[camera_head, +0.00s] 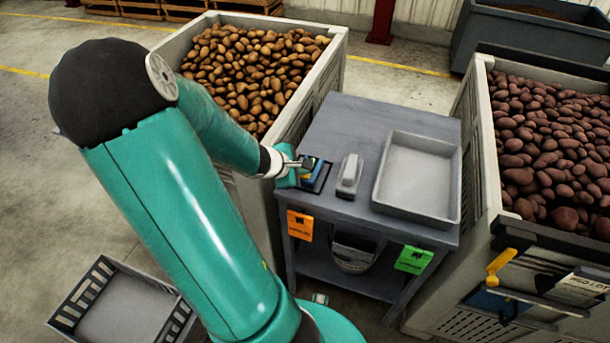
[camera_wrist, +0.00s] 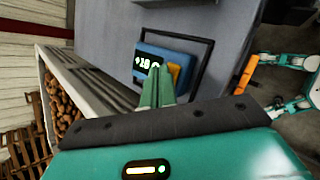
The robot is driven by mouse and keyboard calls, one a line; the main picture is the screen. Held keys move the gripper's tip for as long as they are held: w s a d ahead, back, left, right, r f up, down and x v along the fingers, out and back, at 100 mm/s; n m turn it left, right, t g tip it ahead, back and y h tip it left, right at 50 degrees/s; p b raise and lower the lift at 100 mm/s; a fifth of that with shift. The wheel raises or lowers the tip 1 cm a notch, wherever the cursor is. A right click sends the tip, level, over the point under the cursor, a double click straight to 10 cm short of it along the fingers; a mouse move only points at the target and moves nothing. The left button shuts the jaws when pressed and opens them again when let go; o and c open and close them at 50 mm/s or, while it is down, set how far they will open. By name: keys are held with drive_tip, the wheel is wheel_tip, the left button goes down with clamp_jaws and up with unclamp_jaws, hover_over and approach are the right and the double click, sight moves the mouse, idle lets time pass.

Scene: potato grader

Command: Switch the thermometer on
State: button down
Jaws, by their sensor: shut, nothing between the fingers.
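The thermometer is a small blue device with a yellow part (camera_wrist: 174,72) and a dark screen (camera_wrist: 143,63). The screen shows pale characters that look like "+18". It lies inside a dark frame on the grey table; in the head view the thermometer (camera_head: 317,169) is at the table's left edge, partly hidden by my gripper. My gripper (camera_wrist: 158,72) is shut and empty. Its fingertips are over the thermometer's near side, just beside the screen. A pale rounded shape shows at the fingertips. I cannot tell whether they touch.
The grey table (camera_head: 345,112) also bears a pale handheld device (camera_head: 349,176) and an empty grey tray (camera_head: 387,170). Crates of brown potatoes (camera_head: 336,45) and red potatoes (camera_head: 483,107) flank the table. Orange (camera_head: 300,226) and green (camera_head: 413,260) tags hang at its front.

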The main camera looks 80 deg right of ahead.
drive_tip(key=shift+r, duration=0.35)
drive_tip(key=shift+r, duration=3)
